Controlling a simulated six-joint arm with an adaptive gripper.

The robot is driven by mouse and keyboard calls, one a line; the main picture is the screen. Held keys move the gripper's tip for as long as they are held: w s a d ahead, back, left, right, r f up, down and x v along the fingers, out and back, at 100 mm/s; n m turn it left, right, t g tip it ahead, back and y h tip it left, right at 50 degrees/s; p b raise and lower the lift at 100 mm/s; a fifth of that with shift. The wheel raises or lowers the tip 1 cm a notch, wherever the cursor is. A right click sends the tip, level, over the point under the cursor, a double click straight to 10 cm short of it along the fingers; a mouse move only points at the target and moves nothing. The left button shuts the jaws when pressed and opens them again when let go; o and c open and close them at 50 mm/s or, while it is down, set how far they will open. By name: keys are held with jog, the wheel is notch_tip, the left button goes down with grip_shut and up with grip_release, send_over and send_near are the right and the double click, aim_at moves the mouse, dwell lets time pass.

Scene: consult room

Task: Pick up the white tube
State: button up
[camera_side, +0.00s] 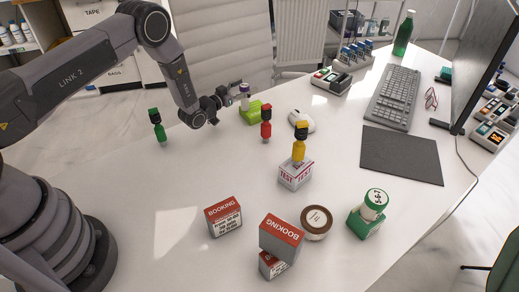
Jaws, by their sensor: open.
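A small white tube (244,98) with a dark purple upper end stands upright at the far side of the table, at the left end of a lime-green block (258,114). I cannot tell whether it rests on the block or just behind it. My gripper (233,96) is immediately left of the tube, with its open fingers pointing right towards it. The fingers are small and dark here, so I cannot tell whether they touch the tube or reach around it.
A green bottle (157,127) stands left of my gripper and a red one (266,124) to the right. A yellow bottle (300,146) stands on a TEST box (296,175). BOOKING boxes (224,217) stand in front. The left-middle tabletop is clear.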

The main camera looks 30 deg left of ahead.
jog(key=c, duration=1.2)
jog(key=shift+o, duration=0.2)
jog(key=shift+r, duration=0.15)
